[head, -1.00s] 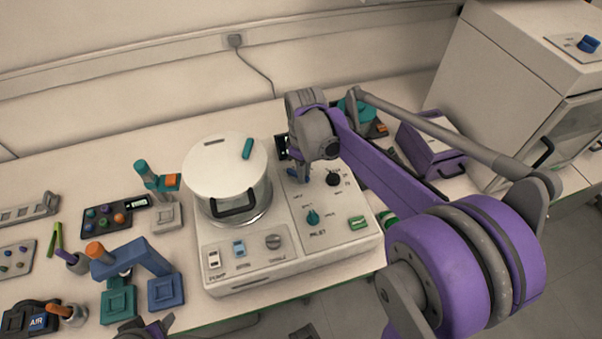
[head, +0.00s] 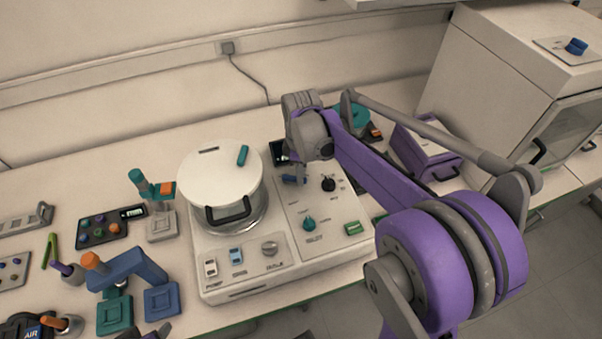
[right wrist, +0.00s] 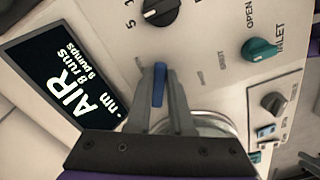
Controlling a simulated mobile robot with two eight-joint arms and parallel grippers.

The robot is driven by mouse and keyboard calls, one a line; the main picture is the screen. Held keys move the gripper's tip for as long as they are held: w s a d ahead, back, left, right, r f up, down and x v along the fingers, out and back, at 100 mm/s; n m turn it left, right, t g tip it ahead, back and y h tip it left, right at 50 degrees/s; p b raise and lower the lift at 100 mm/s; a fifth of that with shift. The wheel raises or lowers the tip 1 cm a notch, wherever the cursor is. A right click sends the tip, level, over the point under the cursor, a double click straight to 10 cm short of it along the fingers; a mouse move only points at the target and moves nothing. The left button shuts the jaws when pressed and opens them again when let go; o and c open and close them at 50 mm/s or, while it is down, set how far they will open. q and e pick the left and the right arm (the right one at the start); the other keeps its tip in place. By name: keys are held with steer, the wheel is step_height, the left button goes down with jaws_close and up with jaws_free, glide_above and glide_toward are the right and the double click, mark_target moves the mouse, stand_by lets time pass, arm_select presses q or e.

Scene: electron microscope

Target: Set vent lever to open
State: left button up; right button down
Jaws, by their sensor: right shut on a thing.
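The blue lever (head: 292,180), which I take for the vent lever, is on the sloping panel of the white machine (head: 262,283). In the right wrist view the lever (right wrist: 159,84) stands between the two grey fingers of my right gripper (right wrist: 161,98), which is shut on it. In the head view my right gripper (head: 294,174) is mostly hidden behind its own wrist. The lever's label is too small to read.
A teal inlet knob (head: 309,223), a black knob (head: 328,184) and a green button (head: 353,228) are near the lever. A dark screen (right wrist: 66,85) reading AIR lies beside it. The white-lidded chamber (head: 215,170) stands left of my right gripper. Small tools and stands fill the left bench.

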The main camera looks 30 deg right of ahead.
steer(key=c, duration=0.8)
jaws_free()
step_height(320, 180, up, 11)
steer(key=shift+p, duration=0.45)
steer(key=shift+f, duration=0.1)
steer(key=s+a+f+m+t, duration=0.1)
steer(key=s+a+f+m, duration=0.2)
steer(key=s, duration=0.2)
steer(key=s+a+f+m+t+p, duration=0.1)
steer(key=s+a+f+m+t, duration=0.1)
steer(key=s+a+f+m, duration=0.1)
steer(key=s+a+f+m+t+p, duration=0.1)
steer(key=s+a+f+m+t, duration=0.1)
steer(key=s, duration=0.6)
steer(key=shift+a+f+m, duration=0.25)
steer(key=shift+a+m, duration=0.1)
steer(key=shift+a, duration=0.3)
steer(key=shift+a+f+m, duration=0.2)
steer(key=shift+a+m, duration=0.15)
steer(key=shift+a, duration=0.3)
